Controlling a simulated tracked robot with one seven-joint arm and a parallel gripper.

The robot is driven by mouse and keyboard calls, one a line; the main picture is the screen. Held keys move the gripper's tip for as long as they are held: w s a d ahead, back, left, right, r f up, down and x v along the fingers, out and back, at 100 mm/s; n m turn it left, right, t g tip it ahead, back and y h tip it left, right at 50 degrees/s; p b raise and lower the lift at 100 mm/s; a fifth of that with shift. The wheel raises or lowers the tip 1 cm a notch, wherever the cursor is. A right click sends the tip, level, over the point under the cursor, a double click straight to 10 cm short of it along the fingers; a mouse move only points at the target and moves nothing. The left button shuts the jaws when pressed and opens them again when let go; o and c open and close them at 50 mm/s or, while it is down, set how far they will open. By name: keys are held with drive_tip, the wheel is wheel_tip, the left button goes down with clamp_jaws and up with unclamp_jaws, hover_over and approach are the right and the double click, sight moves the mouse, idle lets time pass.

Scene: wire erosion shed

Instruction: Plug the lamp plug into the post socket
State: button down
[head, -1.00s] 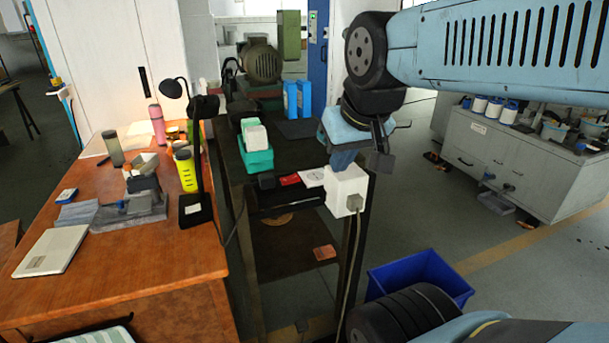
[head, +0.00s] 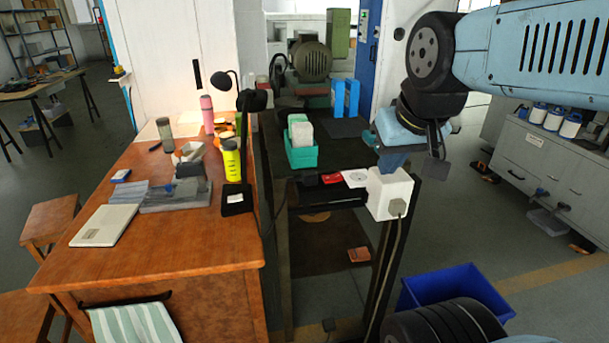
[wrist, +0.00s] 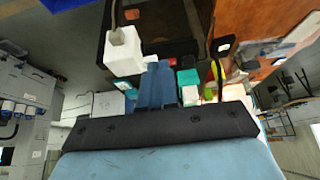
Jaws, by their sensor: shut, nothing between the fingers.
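The white post socket box (head: 385,180) sits at the front right corner of the dark bench frame; it also shows in the wrist view (wrist: 125,55). A grey plug (head: 397,208) sits against its front face, and a cable (head: 388,270) hangs down from it. I cannot trace that cable to the lamp. The black desk lamp (head: 244,145) stands on the orange desk, with a dark cord going down beside the desk. My gripper (head: 392,161) is shut and empty, pointing down close to the top of the box. Its blue fingers (wrist: 157,84) lie together; contact with the box is unclear.
A green container (head: 301,153) stands on the bench behind the box. A blue bin (head: 460,290) is on the floor at right.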

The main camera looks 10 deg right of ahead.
drive_tip(key=c, duration=1.8)
unclamp_jaws()
drive_tip(key=shift+o, duration=0.8)
drive_tip(key=shift+w, duration=0.1)
drive_tip(key=shift+o, duration=0.8)
drive_tip(key=shift+w+r, duration=0.15)
drive_tip(key=shift+w, duration=0.1)
drive_tip(key=o, duration=0.7)
drive_tip(key=shift+g, duration=0.8)
drive_tip(key=w, duration=0.2)
drive_tip(key=w+r, duration=0.1)
drive_tip(key=w, duration=0.1)
drive_tip(key=w+a, duration=0.1)
drive_tip(key=w, duration=0.1)
drive_tip(key=shift+w+a+r, duration=0.1)
drive_tip(key=shift+w+r, duration=0.05)
drive_tip(key=shift+w, duration=0.15)
drive_tip(key=shift+w+a+f+g, duration=0.65)
drive_tip(key=shift+w+a+f, duration=0.35)
drive_tip(key=shift+w, duration=2.4)
drive_tip(key=shift+w+a+f+g, duration=0.7)
drive_tip(key=shift+w+a+f, duration=0.35)
drive_tip(key=shift+w, duration=2.3)
drive_tip(key=shift+w+a+f+g, duration=0.65)
drive_tip(key=shift+w+a+f, duration=0.35)
drive_tip(key=shift+w, duration=2.4)
